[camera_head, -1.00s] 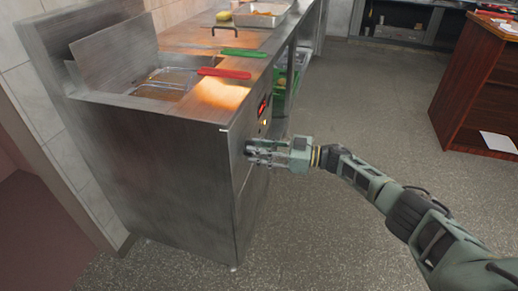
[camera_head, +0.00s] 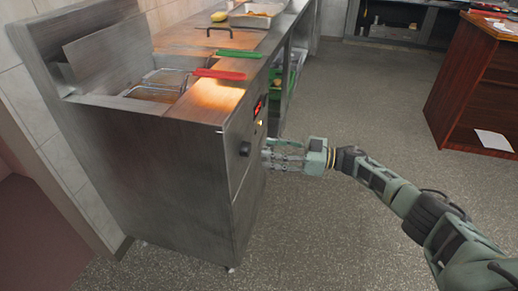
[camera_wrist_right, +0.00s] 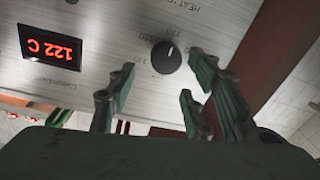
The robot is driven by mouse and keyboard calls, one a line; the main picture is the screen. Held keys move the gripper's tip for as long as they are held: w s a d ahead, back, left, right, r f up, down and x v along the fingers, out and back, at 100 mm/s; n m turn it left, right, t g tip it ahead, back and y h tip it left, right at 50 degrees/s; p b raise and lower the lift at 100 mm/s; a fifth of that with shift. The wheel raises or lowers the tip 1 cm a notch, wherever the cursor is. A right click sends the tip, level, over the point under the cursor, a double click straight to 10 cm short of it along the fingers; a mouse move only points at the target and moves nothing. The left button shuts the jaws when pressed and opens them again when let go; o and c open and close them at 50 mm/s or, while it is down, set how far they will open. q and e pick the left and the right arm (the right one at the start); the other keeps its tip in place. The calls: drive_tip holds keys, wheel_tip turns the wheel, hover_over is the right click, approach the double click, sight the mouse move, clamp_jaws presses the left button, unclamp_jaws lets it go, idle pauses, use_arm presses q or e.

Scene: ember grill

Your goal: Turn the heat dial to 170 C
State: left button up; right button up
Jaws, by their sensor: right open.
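The heat dial is a round black knob (camera_head: 245,149) on the steel fryer's front panel; it also shows in the right wrist view (camera_wrist_right: 166,57). A short white mark on it points towards the top of that picture. Printed numbers surround it, mostly too small to read surely. The red display (camera_wrist_right: 51,47) appears upside down and reads 122 C; it glows small in the head view (camera_head: 260,107). My right gripper (camera_head: 268,155) is open and empty, just off the panel beside the dial; its fingers (camera_wrist_right: 160,78) are apart from the knob. My left gripper is out of view.
The fryer's top holds a wire basket (camera_head: 158,82) with a red handle (camera_head: 219,74) and a green handle (camera_head: 240,53). A metal tray (camera_head: 256,14) stands farther back. A wooden cabinet (camera_head: 478,85) is at right. The floor between is clear.

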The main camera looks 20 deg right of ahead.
drive_tip(key=v, duration=0.6)
drive_tip(key=shift+d, duration=0.2)
drive_tip(key=shift+s+r, duration=0.1)
